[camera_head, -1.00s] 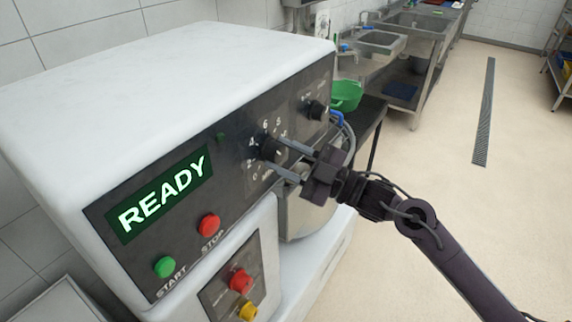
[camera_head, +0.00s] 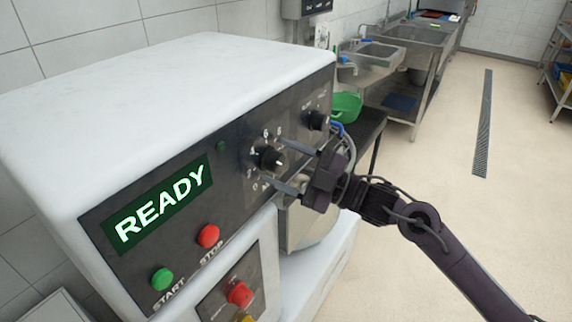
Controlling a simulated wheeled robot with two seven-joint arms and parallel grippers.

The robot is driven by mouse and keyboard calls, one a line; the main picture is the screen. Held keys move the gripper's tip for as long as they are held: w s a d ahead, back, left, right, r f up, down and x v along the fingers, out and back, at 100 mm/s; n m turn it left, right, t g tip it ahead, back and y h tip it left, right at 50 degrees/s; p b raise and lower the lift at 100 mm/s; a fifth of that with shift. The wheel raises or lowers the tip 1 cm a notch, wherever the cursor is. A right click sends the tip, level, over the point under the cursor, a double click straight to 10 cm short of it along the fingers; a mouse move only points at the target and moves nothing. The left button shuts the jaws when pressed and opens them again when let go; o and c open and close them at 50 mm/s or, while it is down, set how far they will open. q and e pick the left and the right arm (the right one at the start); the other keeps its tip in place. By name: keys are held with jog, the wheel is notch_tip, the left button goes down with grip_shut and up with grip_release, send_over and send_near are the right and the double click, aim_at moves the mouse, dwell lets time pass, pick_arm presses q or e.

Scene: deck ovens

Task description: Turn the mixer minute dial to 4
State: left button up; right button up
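The mixer (camera_head: 150,75) is a large white box with a dark control panel on its front. The minute dial (camera_head: 269,158) is a black knob ringed by white numbers, with 4, 6 and 8 along its upper side. Its pointer direction is too small to tell surely. My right gripper (camera_head: 281,167) comes in from the right with its two fingers spread, one above and one below the dial. The fingers are open and appear apart from the knob. My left gripper is not in view.
A second black knob (camera_head: 315,120) sits up and right of the dial. The green START button (camera_head: 162,279), red STOP button (camera_head: 208,236) and READY display (camera_head: 160,206) are to the left. A green bowl (camera_head: 346,106) and steel sinks (camera_head: 385,50) stand behind.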

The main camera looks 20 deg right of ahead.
jog(key=shift+a+f, duration=0.1)
jog(key=shift+f, duration=0.05)
jog(key=shift+s+d+f, duration=0.2)
jog(key=shift+d, duration=0.15)
jog(key=b+v, duration=0.2)
jog(key=v, duration=0.5)
jog(key=shift+r, duration=0.15)
